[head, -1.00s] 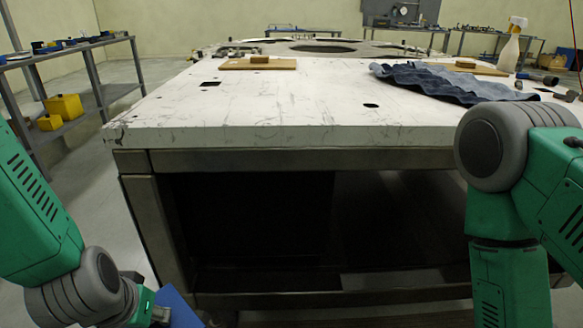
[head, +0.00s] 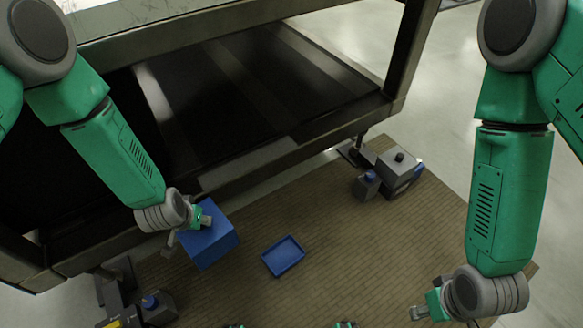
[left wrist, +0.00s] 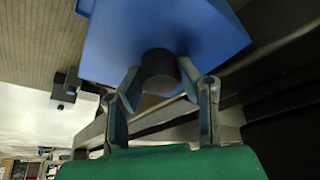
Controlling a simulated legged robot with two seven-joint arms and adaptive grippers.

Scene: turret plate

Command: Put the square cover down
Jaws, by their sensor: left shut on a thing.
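The blue square cover (head: 210,242) hangs from my left gripper (head: 203,218) near the lower frame of the table. In the left wrist view, the fingers of my left gripper (left wrist: 160,85) are closed on the black round knob of the cover (left wrist: 215,35). A shallow blue tray (head: 283,257) lies on the brown mat, right of the cover in the head view. The cover's height above the mat is hard to tell. My right gripper (head: 425,311) is over the mat's right part, away from the cover; its finger opening is unclear.
The brown slatted mat (head: 340,240) has clear room around the tray. Dark grey items (head: 155,308) stand at lower left. The table frame (head: 250,168) is close behind.

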